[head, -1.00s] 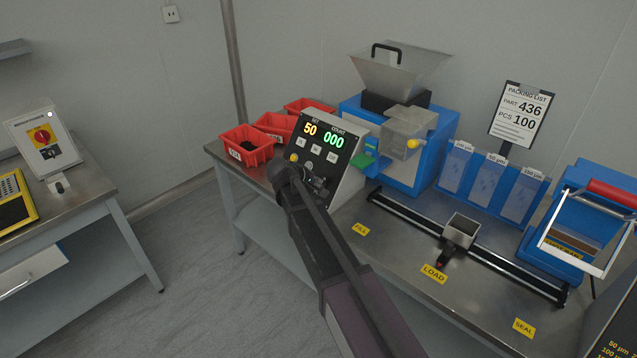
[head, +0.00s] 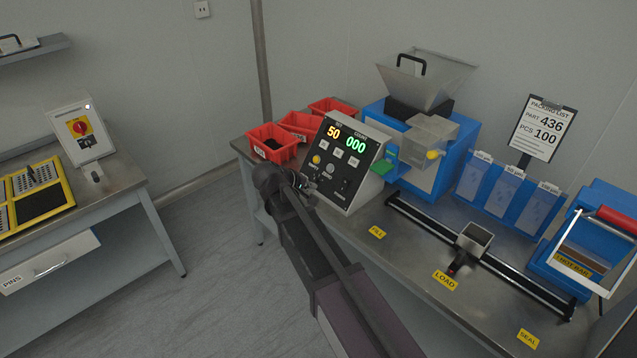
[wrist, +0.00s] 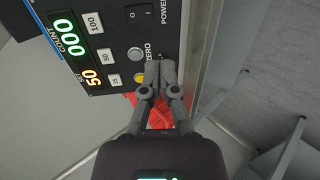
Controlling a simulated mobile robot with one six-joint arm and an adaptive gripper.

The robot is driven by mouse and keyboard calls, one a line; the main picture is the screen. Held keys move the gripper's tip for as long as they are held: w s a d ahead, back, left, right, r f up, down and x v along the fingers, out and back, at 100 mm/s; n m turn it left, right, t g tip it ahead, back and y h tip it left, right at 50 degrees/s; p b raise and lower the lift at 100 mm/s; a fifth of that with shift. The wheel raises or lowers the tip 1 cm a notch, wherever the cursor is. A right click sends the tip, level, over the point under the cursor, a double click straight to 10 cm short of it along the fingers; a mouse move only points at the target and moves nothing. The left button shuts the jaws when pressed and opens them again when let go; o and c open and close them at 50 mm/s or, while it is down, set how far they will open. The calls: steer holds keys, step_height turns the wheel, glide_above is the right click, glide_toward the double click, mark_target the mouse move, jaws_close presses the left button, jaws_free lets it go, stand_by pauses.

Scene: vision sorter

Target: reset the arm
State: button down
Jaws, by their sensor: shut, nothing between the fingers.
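My gripper (head: 307,186) is at the lower front of the counter's control panel (head: 345,165), on the bench's left part. The panel reads 50 in yellow and 000 in green. In the wrist view my gripper (wrist: 158,80) is shut and empty, with its fingertips near the ZERO label of the panel (wrist: 110,35). A yellow button and a grey button lie just beside the fingertips. I cannot tell whether the fingers touch the panel.
Red bins (head: 273,146) stand behind the panel. A blue feeder (head: 440,165) with a clear hopper, a slide rail (head: 520,268) and a sealer (head: 590,250) fill the bench to the right. A second table (head: 120,185) stands left, with open floor between.

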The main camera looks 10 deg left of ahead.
steer(key=shift+s+a+r, duration=0.1)
steer(key=shift+s+a, duration=0.05)
steer(key=shift+s, duration=0.05)
stand_by(0.5)
steer(key=s+d+m+g+y+p, duration=0.2)
steer(key=s+d, duration=0.4)
steer(key=d, duration=0.4)
steer(key=s+d+m+g+y+p, duration=0.2)
steer(key=s+d+m+g, duration=0.1)
steer(key=d, duration=0.6)
steer(key=s+d+m+g+y+p, duration=0.2)
steer(key=s+d+m, duration=0.3)
steer(key=s+d, duration=0.3)
steer(key=d, duration=0.2)
steer(key=shift+s+d+g, duration=0.3)
steer(key=shift+d, duration=0.05)
